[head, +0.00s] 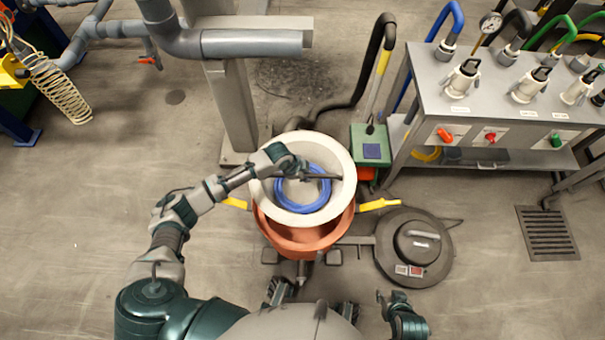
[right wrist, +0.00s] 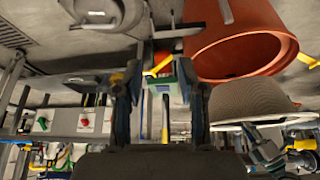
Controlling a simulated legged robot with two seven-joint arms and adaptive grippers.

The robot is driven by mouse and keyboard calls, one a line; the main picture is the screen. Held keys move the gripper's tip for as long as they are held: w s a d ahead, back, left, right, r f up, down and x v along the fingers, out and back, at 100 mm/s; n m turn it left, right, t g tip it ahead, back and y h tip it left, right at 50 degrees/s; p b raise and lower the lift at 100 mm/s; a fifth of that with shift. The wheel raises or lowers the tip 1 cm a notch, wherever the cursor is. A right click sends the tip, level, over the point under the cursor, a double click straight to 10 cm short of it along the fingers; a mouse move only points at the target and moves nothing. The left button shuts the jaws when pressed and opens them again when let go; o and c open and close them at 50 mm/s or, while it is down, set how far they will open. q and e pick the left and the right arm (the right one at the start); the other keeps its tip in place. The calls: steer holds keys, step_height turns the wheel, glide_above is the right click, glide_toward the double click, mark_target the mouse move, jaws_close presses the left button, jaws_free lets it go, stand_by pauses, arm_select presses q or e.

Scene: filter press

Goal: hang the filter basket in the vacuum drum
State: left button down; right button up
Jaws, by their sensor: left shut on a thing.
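The filter basket (head: 341,160) is a cream round bowl with a dark bar across its top and a blue hose coil showing inside. My left gripper (head: 304,177) is shut on that bar. The orange vacuum drum (head: 300,237) stands below, its front part showing past the basket. In the right wrist view, which looks upside down, the basket's grey mesh underside (right wrist: 250,103) is apart from the drum (right wrist: 240,45), above its rim. My right gripper (head: 390,298) is low in the head view, empty; its fingers are spread in the right wrist view (right wrist: 160,88).
Yellow latches (head: 379,204) stick out on both sides of the drum. A dark round lid (head: 414,262) lies on the floor to its right. A steel post (head: 232,105) stands behind left, a green box (head: 370,146) behind right. A metal bench (head: 440,95) is at right. Floor at left is clear.

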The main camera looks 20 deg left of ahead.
arm_select(q)
steer(key=shift+d+f+b, duration=0.5)
steer(key=shift+d, duration=0.4)
steer(key=shift+a+f+b, duration=0.8)
steer(key=shift+a+f, duration=0.2)
steer(key=shift+f, duration=0.15)
steer(key=shift+d+f+b, duration=0.3)
steer(key=shift+d+f, duration=0.15)
steer(key=shift+d, duration=0.45)
steer(key=shift+a+f, duration=0.1)
steer(key=shift+a, duration=0.7)
steer(key=shift+d, duration=0.7)
steer(key=shift+a, duration=0.5)
steer(key=shift+d, duration=0.4)
arm_select(e)
steer(key=w+a+r+t+y, duration=0.2)
steer(key=w+r+t, duration=0.4)
steer(key=w, duration=0.5)
steer(key=shift+a+r+t, duration=0.15)
steer(key=shift+a+t, duration=0.35)
steer(key=shift+t, duration=0.4)
steer(key=shift+r, duration=0.1)
